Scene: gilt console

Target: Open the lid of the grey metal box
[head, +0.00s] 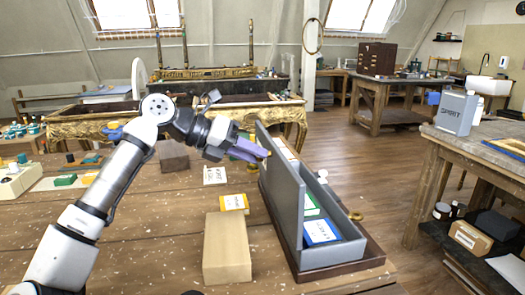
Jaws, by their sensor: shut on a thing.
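The grey metal box (342,254) sits in the middle right of the head view on a dark brown board (368,258). Its lid (281,196) is raised and stands nearly upright along the box's left side. Inside lie a blue-edged packet (320,231) and a green-edged packet (311,205). My gripper (262,152) reaches in from the left, its purple fingers shut on the lid near its far upper edge. The exact contact is small and partly hidden.
A tan block (227,248) stands left of the box, with a yellow-edged card (234,202) and a white card (214,175) behind it. A dark block (174,156) lies farther back. A gilt console (85,123) stands behind. A wooden workbench (480,151) is at right.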

